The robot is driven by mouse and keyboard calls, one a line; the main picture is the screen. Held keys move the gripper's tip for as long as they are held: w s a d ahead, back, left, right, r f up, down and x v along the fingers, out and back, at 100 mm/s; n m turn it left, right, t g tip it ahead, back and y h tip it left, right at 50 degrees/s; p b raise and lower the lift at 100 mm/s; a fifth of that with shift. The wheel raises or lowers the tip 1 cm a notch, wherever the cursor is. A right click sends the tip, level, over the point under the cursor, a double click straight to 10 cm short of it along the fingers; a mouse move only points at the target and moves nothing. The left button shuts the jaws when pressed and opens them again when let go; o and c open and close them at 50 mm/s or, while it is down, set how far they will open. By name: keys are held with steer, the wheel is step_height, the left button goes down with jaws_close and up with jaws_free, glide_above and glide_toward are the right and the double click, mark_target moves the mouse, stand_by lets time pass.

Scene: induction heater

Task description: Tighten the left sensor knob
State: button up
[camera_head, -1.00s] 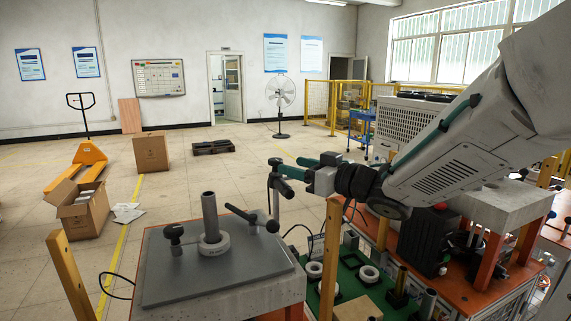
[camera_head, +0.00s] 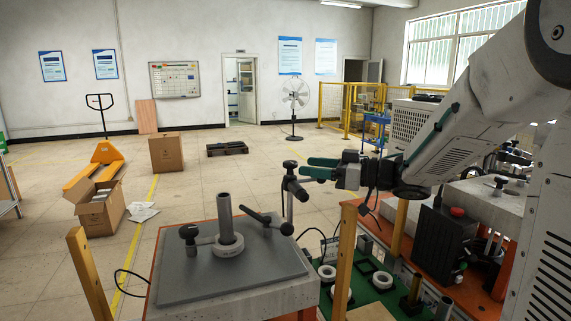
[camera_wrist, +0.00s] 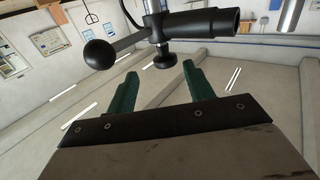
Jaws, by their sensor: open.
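A black sensor assembly (camera_head: 293,184) sits on a thin upright post behind the grey-topped table. In the wrist view I see a black cylinder (camera_wrist: 200,22), a ball-ended handle (camera_wrist: 98,54) and a small black knob (camera_wrist: 165,60). I cannot tell for certain which of these is the left sensor knob. My gripper (camera_head: 309,167) has teal fingers pointing left, just right of the sensor assembly. In the wrist view my gripper (camera_wrist: 161,69) is open, with the small knob appearing between its fingertips. No contact is clear.
A wooden post (camera_head: 344,260) stands below my gripper. A green board (camera_head: 382,298) with white rings lies right. Open floor lies behind.

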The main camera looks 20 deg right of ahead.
mark_target(290, 168)
steer(key=x, duration=0.8)
steer(key=shift+s+a, duration=0.2)
steer(key=shift+s, duration=0.1)
steer(key=shift+r, duration=0.15)
